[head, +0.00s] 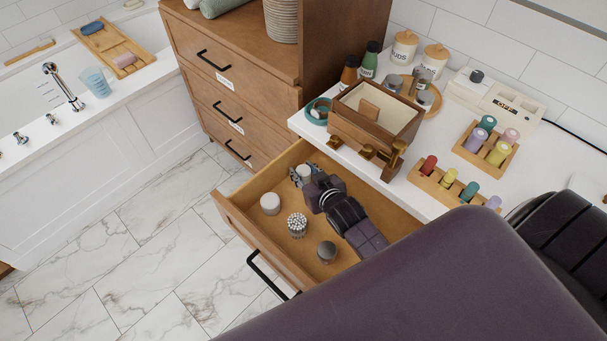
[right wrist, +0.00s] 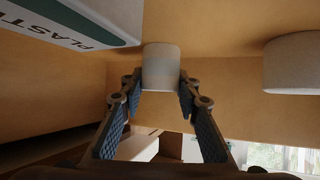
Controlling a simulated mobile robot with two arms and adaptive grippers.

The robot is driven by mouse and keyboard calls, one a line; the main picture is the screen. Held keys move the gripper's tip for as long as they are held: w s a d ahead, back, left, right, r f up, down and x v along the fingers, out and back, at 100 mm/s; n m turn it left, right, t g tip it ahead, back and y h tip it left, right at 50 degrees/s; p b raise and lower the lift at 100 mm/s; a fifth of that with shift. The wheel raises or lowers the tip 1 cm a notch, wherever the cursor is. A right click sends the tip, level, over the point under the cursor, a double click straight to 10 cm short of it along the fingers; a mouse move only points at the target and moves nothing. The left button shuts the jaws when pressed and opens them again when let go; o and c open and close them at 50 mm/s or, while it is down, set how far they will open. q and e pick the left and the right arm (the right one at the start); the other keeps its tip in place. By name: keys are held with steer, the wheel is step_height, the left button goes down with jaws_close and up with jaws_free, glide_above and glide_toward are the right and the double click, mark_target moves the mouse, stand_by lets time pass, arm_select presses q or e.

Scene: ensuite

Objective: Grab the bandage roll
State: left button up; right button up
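A white bandage roll (head: 304,172) stands at the far end of the open drawer. My right gripper (head: 304,175) reaches down into the drawer with its fingers on both sides of this roll. In the right wrist view the bandage roll (right wrist: 160,68) fills the space between the fingertips (right wrist: 160,82), which appear to press against its sides. It still seems to rest on the drawer floor. A second white roll-like cylinder (head: 270,203) stands apart in the drawer and also shows in the right wrist view (right wrist: 292,64). My left gripper is not in view.
The drawer (head: 236,222) also holds a cup of cotton swabs (head: 297,225) and a dark-lidded jar (head: 327,252). A white box with "PLAST" lettering (right wrist: 75,22) is close by the gripper. The counter (head: 440,200) overhangs, carrying an open wooden box (head: 345,125).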

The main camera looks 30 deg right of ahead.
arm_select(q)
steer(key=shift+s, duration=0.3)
